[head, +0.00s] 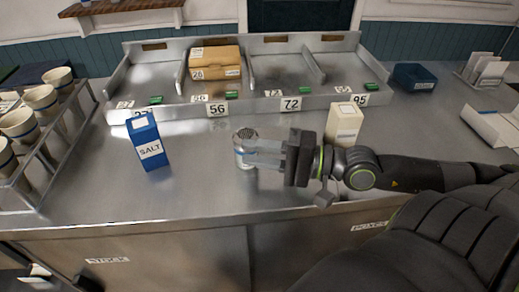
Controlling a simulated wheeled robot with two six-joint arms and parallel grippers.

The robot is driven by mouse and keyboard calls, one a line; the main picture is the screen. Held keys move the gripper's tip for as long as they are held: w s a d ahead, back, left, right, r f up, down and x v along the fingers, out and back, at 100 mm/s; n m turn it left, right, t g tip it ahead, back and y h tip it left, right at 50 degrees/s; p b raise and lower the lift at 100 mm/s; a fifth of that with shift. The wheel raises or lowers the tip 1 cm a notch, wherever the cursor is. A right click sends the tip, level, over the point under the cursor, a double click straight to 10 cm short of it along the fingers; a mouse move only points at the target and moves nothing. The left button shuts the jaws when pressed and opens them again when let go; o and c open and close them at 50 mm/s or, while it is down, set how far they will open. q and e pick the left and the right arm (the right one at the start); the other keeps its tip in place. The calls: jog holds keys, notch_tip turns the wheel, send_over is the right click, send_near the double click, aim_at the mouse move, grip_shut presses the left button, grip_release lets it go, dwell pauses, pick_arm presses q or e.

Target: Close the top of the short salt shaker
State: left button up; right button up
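The short salt shaker (242,162) stands upright on the steel counter near the middle of the head view. It has a pale body and a grey top with dark holes. My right gripper (258,153) reaches in from the right with its fingers level at the shaker's body, just below the top. The fingers overlap the shaker's right side. I cannot tell whether they press on it. Part of the shaker's right side is hidden behind them. My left gripper is not in view.
A blue SALT carton (148,141) stands left of the shaker, and a cream carton (343,124) stands behind my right gripper. A steel divided tray (128,72) with a cardboard box (215,63) is at the back. A cup rack (62,157) fills the left. The front counter is clear.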

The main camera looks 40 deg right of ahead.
jog(key=shift+s+d, duration=0.1)
jog(key=shift+v, duration=1.25)
jog(key=shift+s+d+r+p, duration=0.1)
jog(key=shift+s+d+p, duration=0.3)
jog(key=shift+p, duration=0.1)
jog(key=p+v, duration=0.6)
jog(key=v, duration=0.5)
jog(key=shift+s+d+r+p, duration=0.1)
jog(key=shift+s+d+p, duration=0.1)
jog(key=shift+p, duration=0.15)
jog(key=shift+p+v, duration=0.5)
jog(key=shift+v, duration=0.5)
jog(key=shift+f, duration=0.25)
